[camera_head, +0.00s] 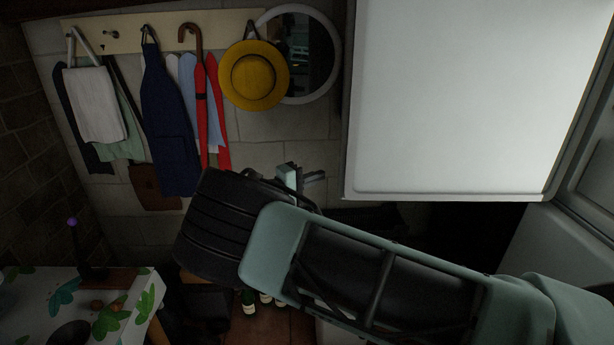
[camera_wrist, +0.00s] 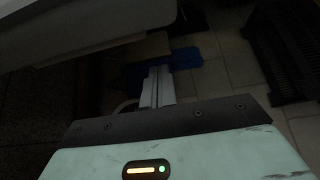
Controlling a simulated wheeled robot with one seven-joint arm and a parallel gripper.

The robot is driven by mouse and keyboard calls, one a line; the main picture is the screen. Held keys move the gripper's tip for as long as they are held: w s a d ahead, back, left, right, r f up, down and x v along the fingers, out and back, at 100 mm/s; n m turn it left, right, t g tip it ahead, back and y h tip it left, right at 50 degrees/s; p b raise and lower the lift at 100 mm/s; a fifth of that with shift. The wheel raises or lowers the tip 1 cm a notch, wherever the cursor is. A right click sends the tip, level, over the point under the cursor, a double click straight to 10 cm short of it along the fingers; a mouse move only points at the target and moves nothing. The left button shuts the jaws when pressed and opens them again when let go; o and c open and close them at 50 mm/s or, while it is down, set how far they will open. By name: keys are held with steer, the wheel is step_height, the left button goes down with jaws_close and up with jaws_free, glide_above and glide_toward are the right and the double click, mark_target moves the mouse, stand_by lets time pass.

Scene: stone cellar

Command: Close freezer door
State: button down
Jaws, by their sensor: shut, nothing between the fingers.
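The freezer door (camera_head: 450,95) is a large white panel at the upper right of the head view, standing out from the grey-white appliance body (camera_head: 590,180) at the right edge. My gripper (camera_head: 316,176) is left of and near the door's lower left corner, apart from it in the picture. In the wrist view my gripper (camera_wrist: 158,78) has its fingers together, with nothing between them. A pale panel (camera_wrist: 75,25), probably the door's lower edge, fills the upper left there. My arm hides the area below the door.
A coat rack (camera_head: 160,30) with aprons, a red umbrella and a yellow hat (camera_head: 254,75) hangs on the wall beside a round mirror (camera_head: 325,50). A table with a leafy cloth (camera_head: 60,295) is lower left. Bottles (camera_head: 249,302) stand on the floor. A dark rack (camera_wrist: 285,45) is at right.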

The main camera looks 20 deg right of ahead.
steer(key=shift+s+d+p, duration=0.6)
steer(key=shift+d+p, duration=0.2)
steer(key=shift+p, duration=0.3)
steer(key=shift+s+d+p, duration=0.55)
steer(key=shift+d+p, duration=0.2)
steer(key=shift+p, duration=0.3)
